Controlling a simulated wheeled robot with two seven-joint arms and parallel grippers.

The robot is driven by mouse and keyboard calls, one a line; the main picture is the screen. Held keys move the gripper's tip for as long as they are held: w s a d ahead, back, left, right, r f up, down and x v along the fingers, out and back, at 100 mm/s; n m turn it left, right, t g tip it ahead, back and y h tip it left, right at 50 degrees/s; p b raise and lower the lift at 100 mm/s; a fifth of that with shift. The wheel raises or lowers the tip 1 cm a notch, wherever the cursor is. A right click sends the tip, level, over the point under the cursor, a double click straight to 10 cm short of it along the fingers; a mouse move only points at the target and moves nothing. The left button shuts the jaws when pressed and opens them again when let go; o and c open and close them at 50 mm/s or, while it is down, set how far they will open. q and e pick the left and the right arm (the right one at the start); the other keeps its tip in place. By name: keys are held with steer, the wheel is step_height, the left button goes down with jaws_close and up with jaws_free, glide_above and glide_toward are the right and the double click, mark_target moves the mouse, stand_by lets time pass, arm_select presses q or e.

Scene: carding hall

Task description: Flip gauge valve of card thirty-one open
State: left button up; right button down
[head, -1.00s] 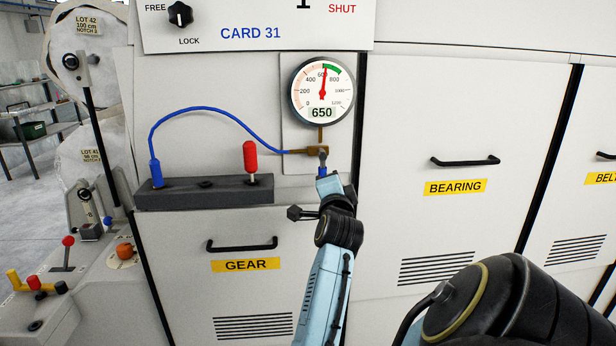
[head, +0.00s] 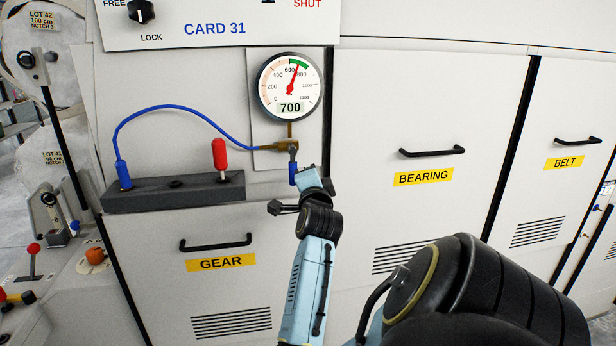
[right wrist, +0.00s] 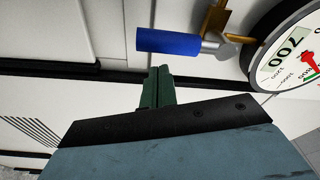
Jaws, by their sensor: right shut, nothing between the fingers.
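The gauge valve sits below the gauge on card 31, with a brass body (head: 270,147) and a short blue-sleeved lever (head: 294,174) pointing down. In the right wrist view the blue lever (right wrist: 168,41) lies just beyond my fingertips, joined by a metal arm to the brass fitting (right wrist: 215,18). My right gripper (head: 308,180) is beside the lever, on its right and slightly below in the head view. Its green fingers (right wrist: 158,78) are closed together with nothing between them. I cannot tell whether they touch the lever. The gauge (head: 290,87) reads 700. My left gripper is not in view.
A blue hose (head: 180,108) runs from the valve to a dark block (head: 170,195) with a red-handled lever (head: 219,155). Door handles, marked GEAR (head: 215,243) and BEARING (head: 432,153), stick out nearby. The cabinet panel right of the valve is mostly flat and clear.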

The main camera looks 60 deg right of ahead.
steer(key=s+d+b+v, duration=0.1)
steer(key=v, duration=0.8)
steer(key=shift+s+a+r, duration=0.25)
steer(key=shift+s+a, duration=0.05)
steer(key=shift+s, duration=0.1)
